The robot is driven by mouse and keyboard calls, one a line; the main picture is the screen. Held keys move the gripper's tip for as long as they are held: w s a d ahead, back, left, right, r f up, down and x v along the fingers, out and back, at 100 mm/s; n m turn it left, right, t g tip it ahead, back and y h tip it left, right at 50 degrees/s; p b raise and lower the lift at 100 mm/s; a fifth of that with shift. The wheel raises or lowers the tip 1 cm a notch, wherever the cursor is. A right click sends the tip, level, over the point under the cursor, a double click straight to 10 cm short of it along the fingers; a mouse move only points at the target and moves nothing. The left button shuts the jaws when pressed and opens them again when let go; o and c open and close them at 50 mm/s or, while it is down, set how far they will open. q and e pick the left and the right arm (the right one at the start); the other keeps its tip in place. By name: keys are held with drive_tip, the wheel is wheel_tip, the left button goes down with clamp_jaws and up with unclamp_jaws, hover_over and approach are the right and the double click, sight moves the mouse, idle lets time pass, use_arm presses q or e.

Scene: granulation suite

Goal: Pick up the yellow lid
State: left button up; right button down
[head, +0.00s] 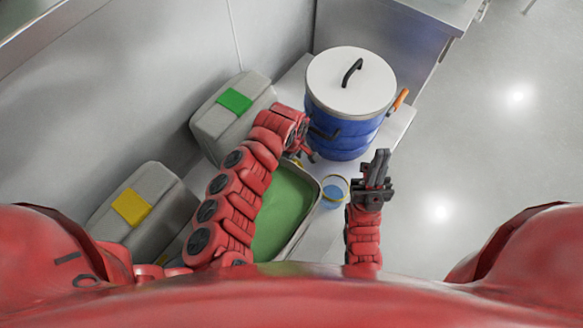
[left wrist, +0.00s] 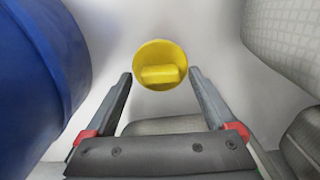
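The yellow lid (left wrist: 160,64) is round with a raised bar grip across its middle. In the left wrist view it lies ahead of my left gripper (left wrist: 160,78), roughly centred between the two fingertips. The left gripper is open and nothing is held in it; I cannot tell how far the lid is beyond the tips. In the head view my left gripper (head: 308,152) is near the blue drum, and the lid is mostly or wholly hidden by the arm. My right gripper (head: 372,175) is raised to the right; its finger gap is not clear.
A blue drum (head: 335,138) with a white lid (head: 345,88) stands at the back. A tray of green material (head: 285,212) is below my left arm. Grey containers with green (head: 235,101) and yellow (head: 131,207) labels stand left. A small blue cup (head: 334,190) is between the grippers. Right floor is clear.

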use_arm(q)
drive_tip(key=c, duration=1.2)
drive_tip(key=shift+r, duration=0.1)
drive_tip(key=shift+c, duration=0.2)
